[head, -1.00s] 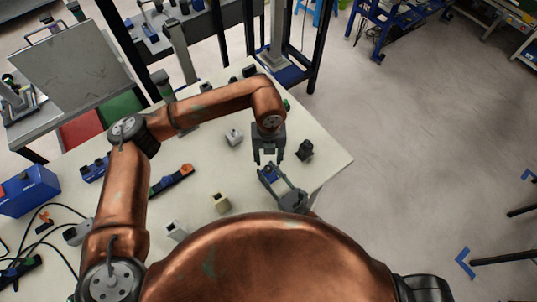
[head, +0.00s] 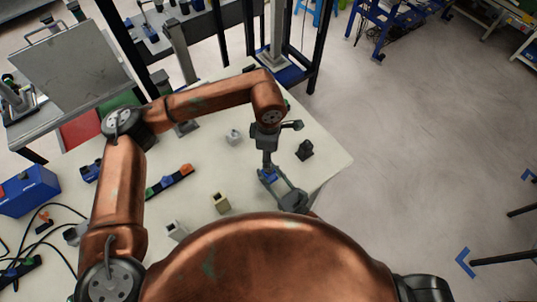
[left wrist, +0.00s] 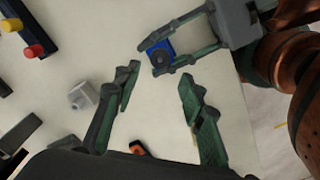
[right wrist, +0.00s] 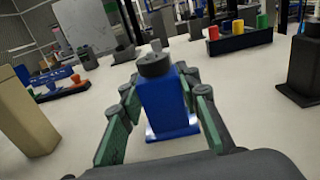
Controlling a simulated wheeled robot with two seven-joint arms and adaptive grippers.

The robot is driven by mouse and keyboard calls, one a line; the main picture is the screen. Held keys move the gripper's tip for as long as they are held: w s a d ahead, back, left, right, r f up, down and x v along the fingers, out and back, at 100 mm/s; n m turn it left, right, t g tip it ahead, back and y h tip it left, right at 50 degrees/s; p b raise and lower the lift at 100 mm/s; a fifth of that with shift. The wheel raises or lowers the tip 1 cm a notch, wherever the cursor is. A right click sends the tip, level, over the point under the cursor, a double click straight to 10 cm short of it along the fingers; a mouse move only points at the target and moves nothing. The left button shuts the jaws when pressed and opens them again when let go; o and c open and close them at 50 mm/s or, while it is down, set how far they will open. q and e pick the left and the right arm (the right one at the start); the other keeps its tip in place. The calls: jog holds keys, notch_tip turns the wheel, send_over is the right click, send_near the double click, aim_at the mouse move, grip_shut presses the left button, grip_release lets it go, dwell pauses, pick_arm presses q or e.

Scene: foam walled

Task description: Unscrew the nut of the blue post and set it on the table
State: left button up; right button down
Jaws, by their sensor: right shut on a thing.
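The blue post (right wrist: 165,105) stands upright on the table, with the dark grey nut (right wrist: 155,65) on its top. It also shows in the left wrist view (left wrist: 169,46), with the nut (left wrist: 160,58) seen from above. My right gripper (right wrist: 160,84) is shut on the blue post, one finger on each side below the nut. My left gripper (left wrist: 159,72) is open and empty. In the head view the left hand (head: 268,140) is above and close to the post, which it partly hides. Its fingers do not touch the nut in the left wrist view.
A black post (head: 305,150) stands to the right, a light grey one (head: 233,136) behind left, and a beige one (head: 221,202) at front left. A rack with coloured pegs (head: 170,182) lies farther left. The table (head: 325,172) is bare near its right corner.

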pick_arm(q)
jog(key=shift+f, duration=4)
jog(key=shift+c, duration=0.5)
grip_shut()
jog(key=n, duration=0.5)
jog(key=shift+n, duration=0.4)
jog(key=shift+r, duration=0.15)
jog(key=shift+r, duration=1)
